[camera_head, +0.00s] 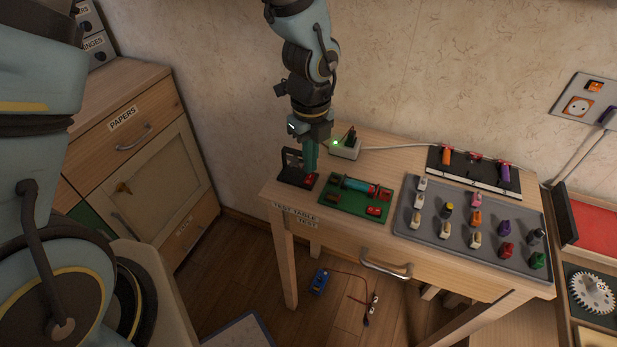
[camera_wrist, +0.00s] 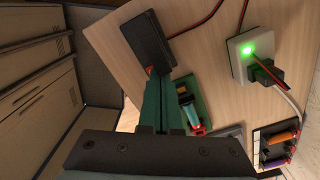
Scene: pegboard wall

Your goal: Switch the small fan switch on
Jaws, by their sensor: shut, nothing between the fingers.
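The small fan unit (camera_head: 291,163) is a black upright frame on a dark base at the left end of the test table. It also shows as a black block in the wrist view (camera_wrist: 143,38). A red switch (camera_head: 311,180) sits at the base's right side, just below my fingertips. In the wrist view only a sliver of red shows beside the fingertips. My gripper (camera_head: 310,169) points down with its teal fingers shut and empty. Its fingertips (camera_wrist: 157,76) are at or just above the switch; I cannot tell whether they touch. The switch's position is hidden.
A green circuit board (camera_head: 345,209) lies just right of the fan. A white socket box (camera_head: 344,149) with a green light and a plug stands behind. A grey tray (camera_head: 468,246) of coloured knobs and a black holder (camera_head: 478,175) fill the table's right.

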